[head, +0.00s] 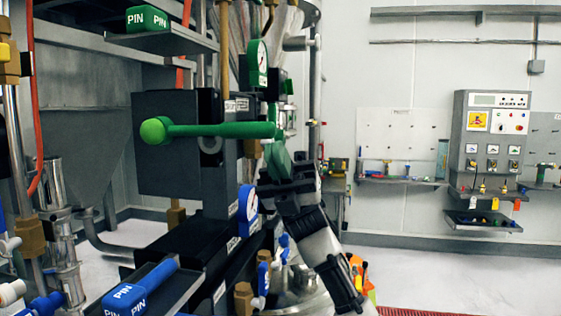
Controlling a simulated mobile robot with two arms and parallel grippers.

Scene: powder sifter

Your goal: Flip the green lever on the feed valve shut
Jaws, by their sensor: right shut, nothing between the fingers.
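The green lever (215,130) lies about level across the front of the dark feed valve block (170,165). Its round knob (154,130) is at the left end and its other end is at the right, near a green gauge. My right gripper (284,160) is at the right of the block, just below the lever's right end. It is shut and empty. Its fingertips are small and partly lost among green and dark parts, so I cannot tell whether they touch the lever. My left gripper is out of view.
A green PIN block (147,19) sits on an upper shelf. A blue PIN handle (140,289) lies on a lower tray. A control panel (492,140) stands far right.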

